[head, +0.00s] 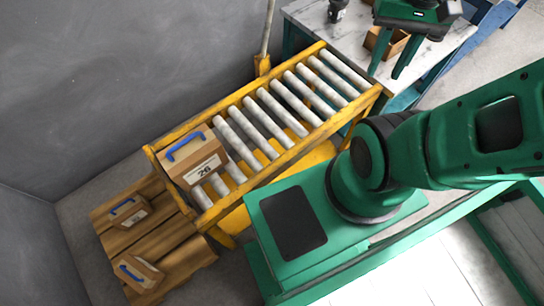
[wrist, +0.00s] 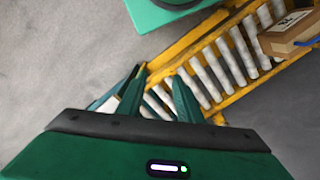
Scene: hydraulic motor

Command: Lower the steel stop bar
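The steel stop bar (head: 268,27) is a thin grey rod at the far side of the roller conveyor (head: 289,143). It stands up from a yellow bracket (head: 262,65) on the frame, and its top runs out of the head view. I cannot make it out in the wrist view. My gripper (head: 385,72) is to the right of the bar, apart from it, near the conveyor's right end. In the wrist view my gripper (wrist: 160,71) has its two green fingers spread with nothing between them, and the conveyor (wrist: 228,62) shows beyond them.
A cardboard box (head: 193,160) with a blue handle sits on the conveyor's left end. Two smaller boxes (head: 128,212) (head: 137,273) lie on a wooden pallet (head: 165,238). A marble-topped table (head: 310,12) at upper right bears an open box (head: 385,43) and a dark item (head: 337,10).

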